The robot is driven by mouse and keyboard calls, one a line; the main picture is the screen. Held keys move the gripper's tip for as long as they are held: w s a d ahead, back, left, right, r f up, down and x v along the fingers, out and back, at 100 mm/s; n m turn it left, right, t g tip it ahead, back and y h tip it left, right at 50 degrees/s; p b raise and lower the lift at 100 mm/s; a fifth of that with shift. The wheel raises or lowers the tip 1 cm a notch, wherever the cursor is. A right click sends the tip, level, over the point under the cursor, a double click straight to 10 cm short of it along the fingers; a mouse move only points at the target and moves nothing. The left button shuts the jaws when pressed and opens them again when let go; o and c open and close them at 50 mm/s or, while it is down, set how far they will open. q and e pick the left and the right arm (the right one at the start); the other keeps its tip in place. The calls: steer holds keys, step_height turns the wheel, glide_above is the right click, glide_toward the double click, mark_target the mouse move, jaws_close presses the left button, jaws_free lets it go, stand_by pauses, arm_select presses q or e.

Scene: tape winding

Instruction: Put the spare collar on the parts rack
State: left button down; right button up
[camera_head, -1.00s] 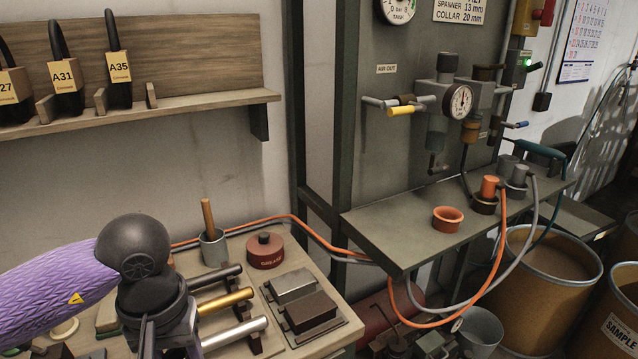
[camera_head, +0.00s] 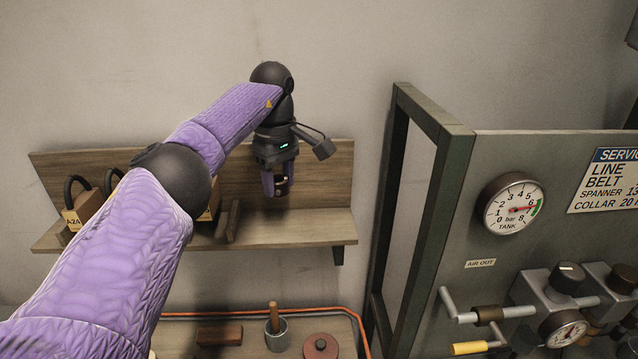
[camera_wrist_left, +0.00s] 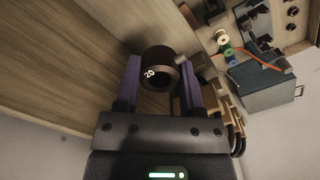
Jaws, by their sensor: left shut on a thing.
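My left gripper (camera_head: 279,182) is shut on a dark ring-shaped collar (camera_wrist_left: 158,72) marked "20", which sits between the purple fingers in the left wrist view. In the head view the collar is small and partly covered by the fingers. The gripper points down over the right part of the wooden wall shelf (camera_head: 300,230), in front of its backboard. I cannot tell whether the collar touches the shelf. No label shows which piece is the parts rack. My right gripper is in neither view.
The shelf's right end is clear. Below is a bench with a cup (camera_head: 276,335) and a red tin (camera_head: 320,346). A gauge panel (camera_head: 450,235) stands to the right.

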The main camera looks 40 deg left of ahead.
mark_target(281, 235)
arm_select(q)
steer(key=f, duration=0.9)
steer(key=shift+s+a+f, duration=0.1)
steer(key=shift+s+f, duration=0.15)
steer(key=shift+s, duration=0.05)
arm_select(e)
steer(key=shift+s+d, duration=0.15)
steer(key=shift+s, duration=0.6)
arm_select(q)
steer(key=shift+f, duration=0.2)
steer(key=shift+c, duration=1)
jaws_free()
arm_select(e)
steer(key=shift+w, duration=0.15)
arm_select(q)
steer(key=shift+r, duration=0.15)
step_height(281, 235, up, 12)
steer(key=shift+r, duration=0.1)
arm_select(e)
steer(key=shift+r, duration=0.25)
